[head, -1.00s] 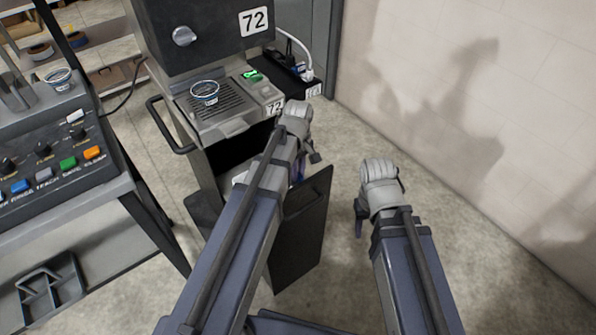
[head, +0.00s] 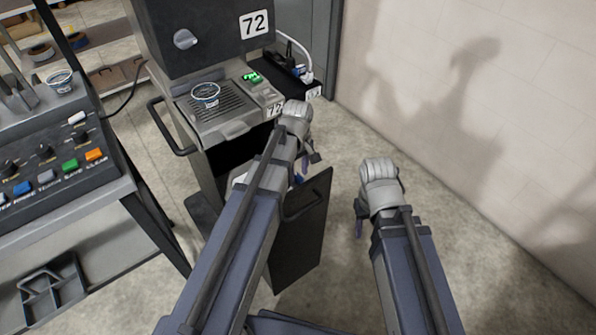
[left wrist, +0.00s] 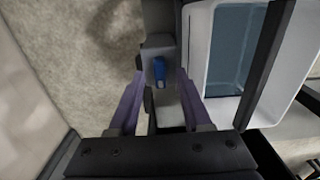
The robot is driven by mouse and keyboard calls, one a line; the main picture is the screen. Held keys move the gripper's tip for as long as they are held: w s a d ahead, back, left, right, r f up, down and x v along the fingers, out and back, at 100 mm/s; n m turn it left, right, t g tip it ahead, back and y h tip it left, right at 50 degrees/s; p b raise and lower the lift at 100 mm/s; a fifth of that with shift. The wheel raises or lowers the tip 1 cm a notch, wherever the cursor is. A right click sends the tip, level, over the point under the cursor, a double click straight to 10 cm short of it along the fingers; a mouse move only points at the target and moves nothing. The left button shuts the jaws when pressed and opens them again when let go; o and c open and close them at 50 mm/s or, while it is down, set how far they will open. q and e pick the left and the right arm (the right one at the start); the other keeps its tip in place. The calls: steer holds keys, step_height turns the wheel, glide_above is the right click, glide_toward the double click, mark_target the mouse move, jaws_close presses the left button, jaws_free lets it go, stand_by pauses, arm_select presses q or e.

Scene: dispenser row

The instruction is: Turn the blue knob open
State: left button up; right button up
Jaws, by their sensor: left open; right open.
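The blue knob (left wrist: 159,70) sits on a grey fitting in the left wrist view, upright in the picture. My left gripper (left wrist: 159,88) is open, with one purple finger on each side of the knob's line. I cannot tell whether the fingertips reach level with the knob. In the head view my left gripper (head: 308,164) is low in front of the number 72 machine, above its open dark door. A small blue patch shows just below it, mostly hidden by my arm. My right gripper (head: 359,220) is open and empty over the floor at the right.
A white container (left wrist: 198,55) with a blue-grey inside lies right of the knob. The open dark door (head: 310,240) stands near my left arm. A cup (head: 206,94) rests on the machine's grate. A button panel (head: 50,168) is at left. Floor at right is clear.

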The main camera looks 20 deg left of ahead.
mark_target(298, 176)
arm_select(q)
steer(key=shift+r+p, duration=3.2)
steer(key=shift+r, duration=0.3)
arm_select(e)
step_height(298, 176, up, 7)
steer(key=shift+r, duration=0.1)
